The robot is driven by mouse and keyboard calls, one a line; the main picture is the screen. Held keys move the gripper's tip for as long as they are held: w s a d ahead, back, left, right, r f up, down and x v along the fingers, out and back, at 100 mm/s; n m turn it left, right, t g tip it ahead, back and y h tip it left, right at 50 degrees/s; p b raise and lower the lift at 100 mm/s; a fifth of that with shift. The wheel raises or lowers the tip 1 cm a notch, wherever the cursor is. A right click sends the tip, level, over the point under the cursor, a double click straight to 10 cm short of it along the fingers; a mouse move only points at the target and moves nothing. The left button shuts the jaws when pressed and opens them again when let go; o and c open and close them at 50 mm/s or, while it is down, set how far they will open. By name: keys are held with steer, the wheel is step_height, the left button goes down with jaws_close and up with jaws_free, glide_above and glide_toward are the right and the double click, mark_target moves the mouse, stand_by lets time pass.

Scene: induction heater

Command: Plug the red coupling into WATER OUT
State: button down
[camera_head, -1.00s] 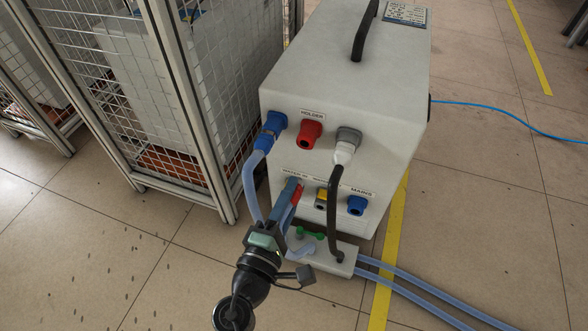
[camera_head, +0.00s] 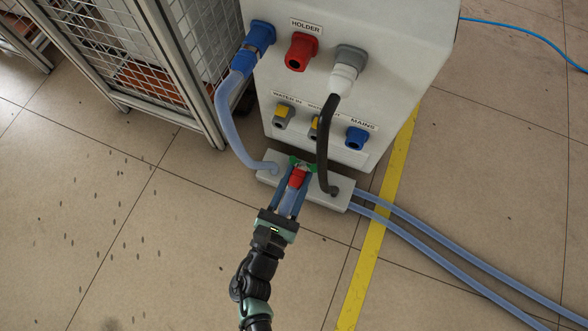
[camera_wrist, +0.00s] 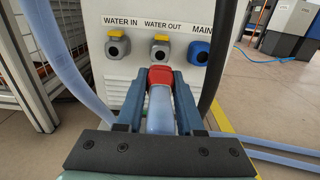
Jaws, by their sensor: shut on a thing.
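The red coupling (camera_wrist: 160,77) with a pale blue hose (camera_wrist: 160,110) behind it is held between the two blue fingers of my gripper (camera_wrist: 159,88). In the head view the coupling (camera_head: 298,179) shows between my gripper's fingers (camera_head: 294,182), over the low grey block in front of the machine. The WATER OUT port (camera_wrist: 160,51), grey with a yellow top, is empty. It appears just above the coupling in the wrist view, with the coupling apart from it. In the head view a black cable partly covers WATER OUT (camera_head: 314,130).
An empty WATER IN port (camera_wrist: 117,46) is left of WATER OUT; the blue MAINS port (camera_wrist: 199,53) is right. A black cable (camera_head: 323,150) hangs close on the right, a blue hose (camera_head: 228,125) on the left. The grey block (camera_head: 340,197) has green parts. A mesh cage (camera_head: 140,65) stands left.

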mark_target(304, 163)
steer(key=shift+b+x, duration=0.55)
steer(key=shift+x, duration=2.4)
steer(key=shift+w+d, duration=0.2)
steer(key=shift+w, duration=0.45)
steer(key=shift+c, duration=2.3)
jaws_free()
steer(key=p+v, duration=0.5)
steer(key=v, duration=0.7)
steer(key=shift+s+r+p, duration=0.1)
steer(key=shift+p, duration=0.25)
steer(key=shift+s+a, duration=0.15)
steer(key=shift+s, duration=0.3)
